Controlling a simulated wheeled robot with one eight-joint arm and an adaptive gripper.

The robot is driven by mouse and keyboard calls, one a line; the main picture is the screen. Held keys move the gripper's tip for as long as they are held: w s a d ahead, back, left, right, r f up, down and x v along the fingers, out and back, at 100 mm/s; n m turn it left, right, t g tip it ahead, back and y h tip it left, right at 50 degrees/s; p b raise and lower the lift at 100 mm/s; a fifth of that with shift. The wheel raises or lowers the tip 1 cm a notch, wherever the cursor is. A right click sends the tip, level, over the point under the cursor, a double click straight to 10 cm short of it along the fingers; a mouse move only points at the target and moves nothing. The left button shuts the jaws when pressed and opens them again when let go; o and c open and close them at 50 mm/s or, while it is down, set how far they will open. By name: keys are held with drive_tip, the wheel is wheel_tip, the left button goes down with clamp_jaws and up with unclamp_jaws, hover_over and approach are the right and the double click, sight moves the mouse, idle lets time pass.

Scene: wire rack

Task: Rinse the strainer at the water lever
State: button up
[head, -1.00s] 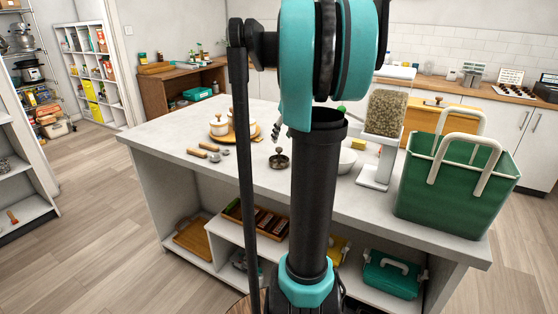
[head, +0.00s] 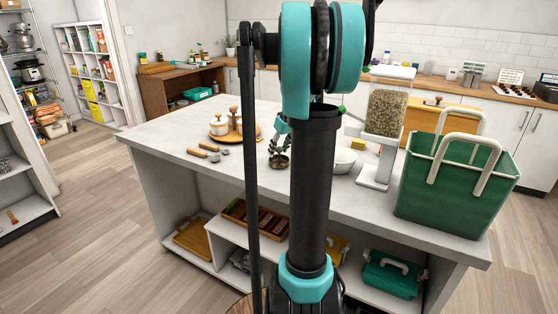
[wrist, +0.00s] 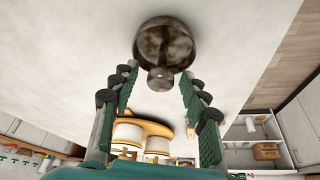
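A small dark metal piece with a round body and a knob (head: 279,161) sits on the white counter, left of my arm in the head view. It may be the strainer; I cannot make out any mesh. In the wrist view this dark round piece (wrist: 165,42) lies just beyond my fingertips, its knob pointing towards the gap between them. My gripper (wrist: 157,76) is open and empty, with one finger on each side of that gap. In the head view my gripper (head: 281,141) is partly hidden by my arm, just above the piece. I cannot pick out a water lever.
On the counter (head: 160,134) stand white canisters on a round wooden board (head: 240,138), a white bowl (head: 344,160), a dispenser filled with grains (head: 386,112) and a green basket (head: 455,185). Wooden-handled tools (head: 203,150) lie to the left. The counter's front left is clear.

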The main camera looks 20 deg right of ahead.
clamp_jaws()
